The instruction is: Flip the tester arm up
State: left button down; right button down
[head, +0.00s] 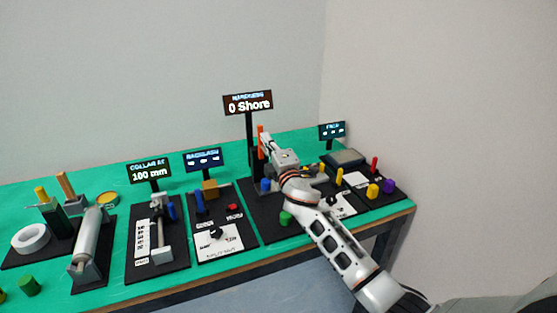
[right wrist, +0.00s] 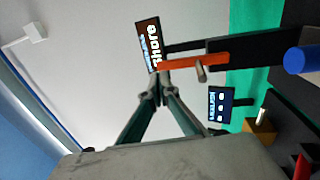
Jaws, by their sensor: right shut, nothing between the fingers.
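The hardness tester has a black post with a sign reading "0 Shore" (head: 248,104). Its orange tester arm (head: 261,130) stands about upright beside the post. In the right wrist view, turned on its side, the orange arm (right wrist: 185,62) shows with a short grey pin (right wrist: 201,73) on it and the black post (right wrist: 250,50) behind. My right gripper (head: 266,139) is at the orange arm in the head view and partly covers it. In the wrist view the right gripper's fingertips (right wrist: 160,80) are together and empty, just by the arm's end; contact cannot be told. My left gripper is out of view.
A green-topped bench (head: 120,181) holds several black stations. The backlash station's sign (head: 203,159) and collar station's sign (head: 149,171) stand left of the tester. A station with a small sign (head: 332,130) stands right. My right forearm hides part of the tester's base.

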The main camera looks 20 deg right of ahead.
jog(key=s+p, duration=0.1)
jog(key=s, duration=0.9)
jog(key=s+d+f+m+g+h, duration=0.2)
jog(key=s+d+f+m+g, duration=0.15)
jog(key=s+f, duration=0.45)
jog(key=s+d+f+m+g+h, duration=0.3)
jog(key=s+d+f+m, duration=0.15)
jog(key=s+f, duration=0.35)
jog(key=s+d+f+m+g, duration=0.2)
jog(key=s+f+g, duration=0.1)
jog(key=s, duration=0.7)
jog(key=s+d+f+m+g, duration=0.1)
jog(key=s+d+f+g, duration=0.2)
jog(key=s, duration=0.8)
jog(key=w+a+f+m+t+y, duration=0.1)
jog(key=a+f+m+t+y, duration=0.2)
jog(key=a+f+y, duration=0.4)
jog(key=a+f, duration=0.7)
jog(key=a, duration=0.3)
jog(key=shift+w+f, duration=0.25)
jog(key=shift+f, duration=0.05)
